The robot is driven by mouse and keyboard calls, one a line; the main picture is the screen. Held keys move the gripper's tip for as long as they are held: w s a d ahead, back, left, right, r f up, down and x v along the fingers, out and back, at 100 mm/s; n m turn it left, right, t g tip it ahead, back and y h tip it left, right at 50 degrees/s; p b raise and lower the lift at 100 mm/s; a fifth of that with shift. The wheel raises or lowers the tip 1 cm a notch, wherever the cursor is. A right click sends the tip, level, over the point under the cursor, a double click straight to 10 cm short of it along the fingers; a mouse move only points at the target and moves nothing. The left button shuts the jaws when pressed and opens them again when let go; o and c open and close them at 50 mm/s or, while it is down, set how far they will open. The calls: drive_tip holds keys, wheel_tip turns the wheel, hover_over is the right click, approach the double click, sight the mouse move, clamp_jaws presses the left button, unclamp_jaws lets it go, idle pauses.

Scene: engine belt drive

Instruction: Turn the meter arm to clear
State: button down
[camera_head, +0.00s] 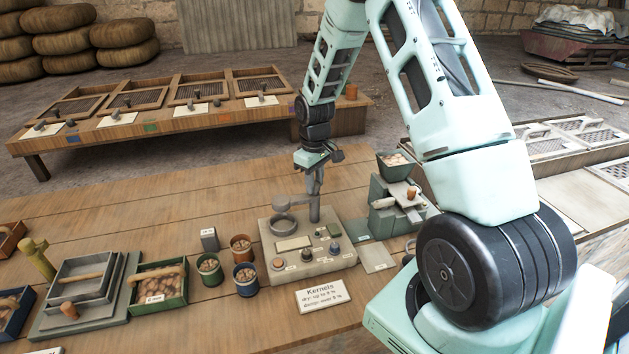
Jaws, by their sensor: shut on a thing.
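The meter (331,262) is a beige box on the wooden bench, with small knobs and a pale window on top. A grey ring-shaped cup (283,224) sits at its back left. The grey meter arm (291,202) reaches left from a grey post (314,213), with its rounded end over the cup's back edge. My gripper (314,190) points down from above at the post end of the meter arm and is shut on it. The fingertips are small here, and their exact contact is hard to make out.
A green hopper machine (394,199) stands close on the right. Tins of kernels (245,279) and a small grey block (209,240) stand to the left. A card reading "Kernels" (323,295) lies in front. The bench behind the meter is mostly bare.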

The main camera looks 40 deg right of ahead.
drive_tip(key=shift+m, duration=0.3)
drive_tip(key=m, duration=0.3)
drive_tip(key=shift+m, duration=0.3)
drive_tip(key=m, duration=0.4)
drive_tip(key=shift+w, duration=0.1)
drive_tip(key=m+p, duration=0.1)
drive_tip(key=m, duration=0.4)
drive_tip(key=shift+r, duration=0.1)
drive_tip(key=m+p, duration=0.1)
drive_tip(key=m, duration=0.3)
drive_tip(key=shift+m, duration=0.3)
drive_tip(key=c, duration=1.1)
unclamp_jaws()
wheel_tip(320, 180, up, 17)
drive_tip(key=shift+r+b, duration=0.15)
drive_tip(key=shift+b, duration=0.75)
